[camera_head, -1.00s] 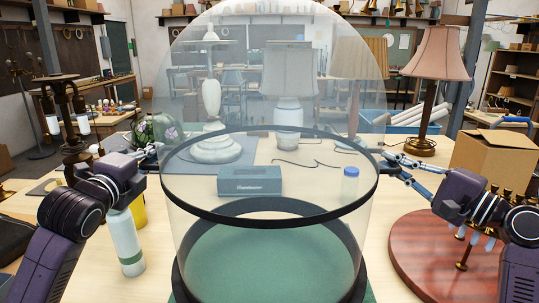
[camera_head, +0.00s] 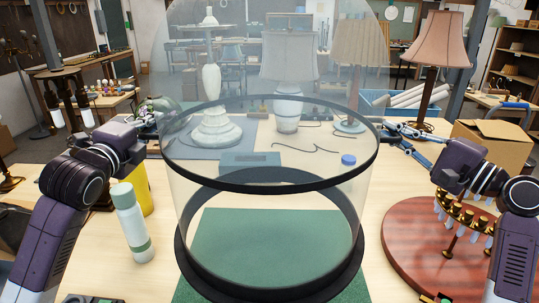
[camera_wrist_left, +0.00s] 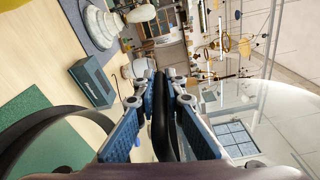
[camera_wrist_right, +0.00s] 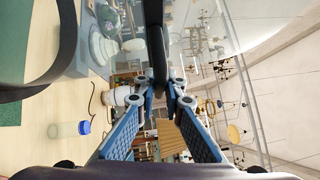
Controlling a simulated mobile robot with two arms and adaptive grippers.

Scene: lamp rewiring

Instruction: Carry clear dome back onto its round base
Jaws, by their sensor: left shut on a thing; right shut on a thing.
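The clear dome (camera_head: 270,187) fills the middle of the head view, upright, with a black band around it and a black open ring at its bottom. My left gripper (camera_head: 158,136) is shut on the band at the dome's left side; the black strip between its fingers shows in the left wrist view (camera_wrist_left: 162,130). My right gripper (camera_head: 386,129) is shut on the band at the right side, as the right wrist view (camera_wrist_right: 160,88) also shows. A round reddish wooden base (camera_head: 402,237) lies at the right, apart from the dome, carrying several brass fittings (camera_head: 455,213).
A green mat (camera_head: 270,245) shows through the dome's open bottom. A white bottle (camera_head: 132,225) and yellow container (camera_head: 144,190) stand left. A blue-capped bottle (camera_head: 348,160), teal box (camera_head: 250,160) and lamps stand behind. A cardboard box (camera_head: 490,145) and pink-shaded lamp (camera_head: 433,40) are back right.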

